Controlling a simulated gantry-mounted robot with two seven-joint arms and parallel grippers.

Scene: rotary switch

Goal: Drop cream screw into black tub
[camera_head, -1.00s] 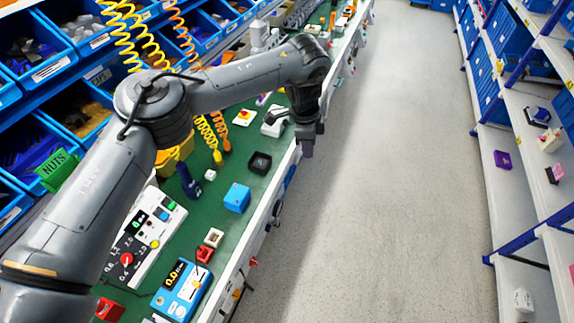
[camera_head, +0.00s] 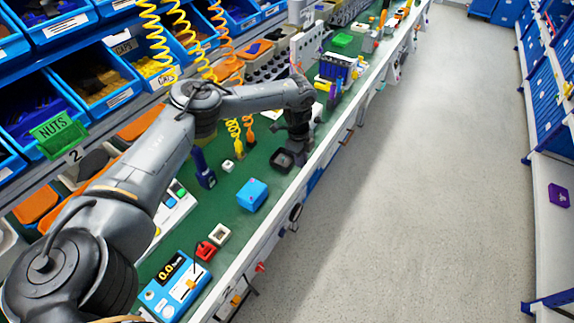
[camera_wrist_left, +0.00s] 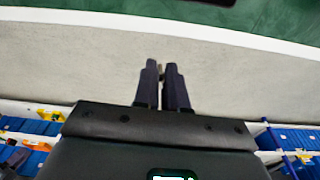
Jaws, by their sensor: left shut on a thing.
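The black tub (camera_head: 281,161), a small square open box, sits on the green bench top near its front edge. My left gripper (camera_head: 300,160) points down at the tub's right side in the head view, close to it. In the left wrist view the fingers (camera_wrist_left: 163,88) are nearly together, with a narrow gap. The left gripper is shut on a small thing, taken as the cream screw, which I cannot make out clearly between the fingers. A dark edge shows at the top of the wrist view. My right gripper is not in view.
A blue cube (camera_head: 252,194), a white block (camera_head: 228,166) and a blue meter (camera_head: 177,287) stand on the bench nearby. Coiled hoses hang behind the arm. Blue bins (camera_head: 60,25) line the left. The grey aisle floor (camera_head: 400,200) is clear.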

